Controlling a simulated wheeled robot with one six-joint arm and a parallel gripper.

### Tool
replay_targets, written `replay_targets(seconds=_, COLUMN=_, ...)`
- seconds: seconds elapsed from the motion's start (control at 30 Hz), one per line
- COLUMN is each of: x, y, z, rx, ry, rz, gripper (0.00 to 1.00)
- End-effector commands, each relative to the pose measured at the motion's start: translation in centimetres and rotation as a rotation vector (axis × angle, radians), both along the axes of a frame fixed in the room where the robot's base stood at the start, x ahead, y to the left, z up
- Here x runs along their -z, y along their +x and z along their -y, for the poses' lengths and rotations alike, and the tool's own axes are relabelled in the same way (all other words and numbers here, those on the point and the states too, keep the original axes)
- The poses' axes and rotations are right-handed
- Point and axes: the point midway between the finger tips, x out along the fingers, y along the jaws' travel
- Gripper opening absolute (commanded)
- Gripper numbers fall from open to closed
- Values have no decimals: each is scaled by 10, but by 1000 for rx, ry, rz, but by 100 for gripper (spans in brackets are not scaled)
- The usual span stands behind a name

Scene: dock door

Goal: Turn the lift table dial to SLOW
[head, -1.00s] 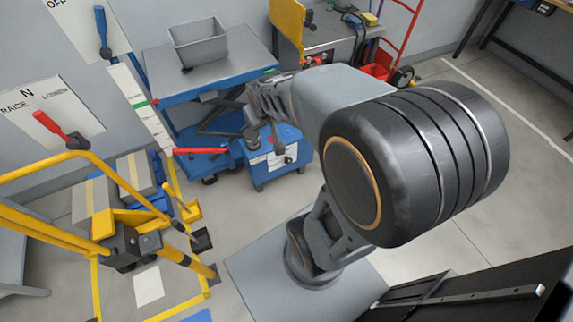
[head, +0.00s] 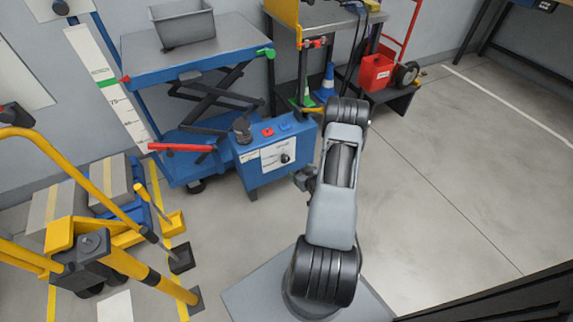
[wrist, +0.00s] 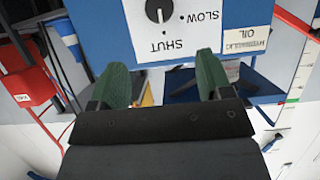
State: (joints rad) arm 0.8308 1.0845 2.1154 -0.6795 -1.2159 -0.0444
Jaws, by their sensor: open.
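The lift table's blue control box (head: 262,160) has a white label plate with a round black dial (head: 285,158) on its front. In the wrist view the dial (wrist: 158,10) is at the top edge, partly cut off. The word SHUT is below it and SLOW to its right, both upside down. A white mark on the dial points down toward SHUT. My gripper (wrist: 160,80) is open and empty, its two green fingers spread below the dial in the picture, not touching it. In the head view my gripper (head: 305,180) is just right of the box, mostly hidden by my arm.
The lift table (head: 190,55) carries a grey bin (head: 183,24). A red lever (head: 182,147) sticks out left of the box. A dark knob (head: 242,130), a red button and a blue button are on its top.

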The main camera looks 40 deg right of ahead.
Motion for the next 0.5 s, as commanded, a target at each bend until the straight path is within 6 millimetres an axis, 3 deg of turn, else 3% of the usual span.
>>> replay_targets(seconds=0.17, x=14, y=20, z=2, rx=-4, ry=2, rz=11, gripper=72)
replay_targets(seconds=0.5, x=39, y=80, z=10, rx=-2, ry=2, rz=9, gripper=72)
